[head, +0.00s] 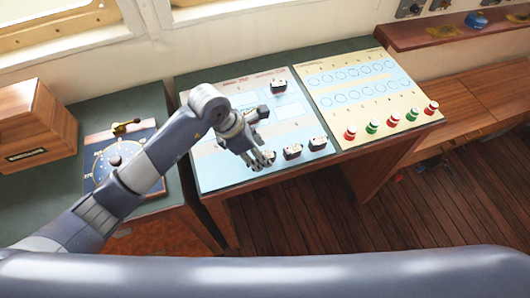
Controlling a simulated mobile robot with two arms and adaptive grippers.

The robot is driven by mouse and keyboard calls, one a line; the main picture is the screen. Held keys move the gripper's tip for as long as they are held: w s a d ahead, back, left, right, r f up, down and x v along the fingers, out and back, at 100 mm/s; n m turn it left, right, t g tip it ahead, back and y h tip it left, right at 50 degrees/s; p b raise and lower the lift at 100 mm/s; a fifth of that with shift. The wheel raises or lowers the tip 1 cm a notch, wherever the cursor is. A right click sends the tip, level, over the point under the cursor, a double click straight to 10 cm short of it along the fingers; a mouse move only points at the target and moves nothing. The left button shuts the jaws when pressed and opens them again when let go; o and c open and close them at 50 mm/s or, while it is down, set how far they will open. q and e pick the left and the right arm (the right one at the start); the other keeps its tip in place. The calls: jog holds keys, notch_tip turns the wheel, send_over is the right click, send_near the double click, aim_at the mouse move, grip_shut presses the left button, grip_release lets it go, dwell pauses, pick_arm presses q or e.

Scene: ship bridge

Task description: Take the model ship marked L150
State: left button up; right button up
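Several small model ships, dark and white, stand on a light blue and white board on the green desk. One ship (278,87) is near the top of the board. Two more, a middle one (292,152) and a right one (318,143), stand along its front edge. The marking L150 is too small to read on any of them. My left gripper (260,160) points down over the board's front edge, just left of the middle ship. A dark and white shape at its fingertips may be another ship, partly hidden. Whether the fingers hold it is unclear. My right gripper is out of view.
A yellow board (350,85) with red and green pieces (371,126) lies to the right. A wooden box (35,125) and a blue dial panel (112,160) are at left. A wooden bench (455,100) stands at right, with open floor (330,215) in front.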

pick_arm(q)
jog(key=shift+x, duration=1.05)
jog(key=c, duration=1)
jog(key=shift+r, duration=0.1)
jog(key=shift+c, duration=0.2)
